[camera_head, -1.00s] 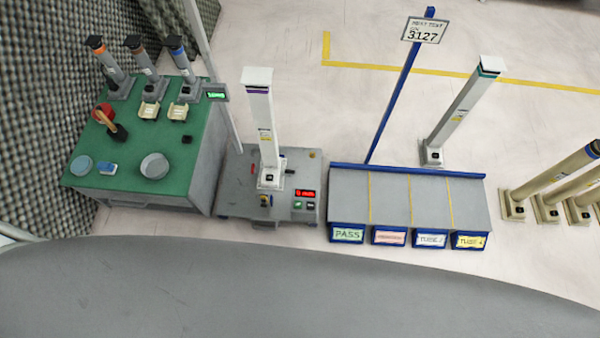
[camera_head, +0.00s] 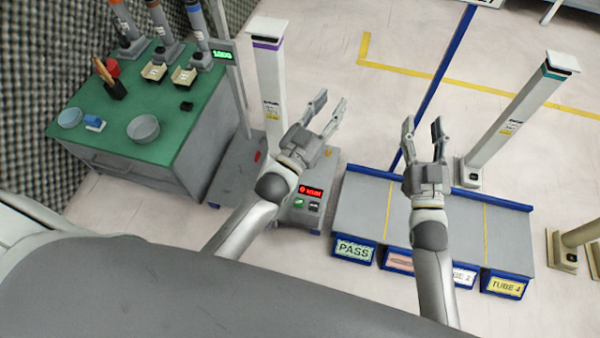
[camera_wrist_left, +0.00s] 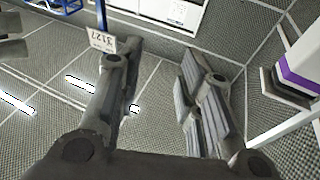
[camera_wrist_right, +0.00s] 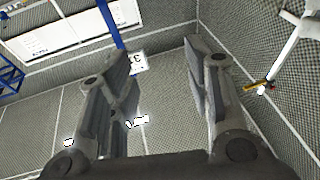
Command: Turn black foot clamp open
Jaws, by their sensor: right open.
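A white column with a purple band (camera_head: 267,80) stands upright on the grey test stand (camera_head: 235,180). The black foot clamp at its base is hidden behind my left gripper and arm in the head view. The purple-banded top (camera_wrist_left: 300,75) also shows at the right of the left wrist view. My left gripper (camera_head: 329,102) is open and empty, its fingers pointing up in front of and right of the column's lower part. My right gripper (camera_head: 422,122) is open and empty, above the grey sorting bench. Neither wrist view shows the clamp.
The sorting bench (camera_head: 360,205) with labelled blue bins is right of the stand. A red display (camera_head: 311,191) is on the stand's front. A green-topped table (camera_head: 75,105) with bowls and tubes is at left. Another white column (camera_head: 510,120) stands behind the bench.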

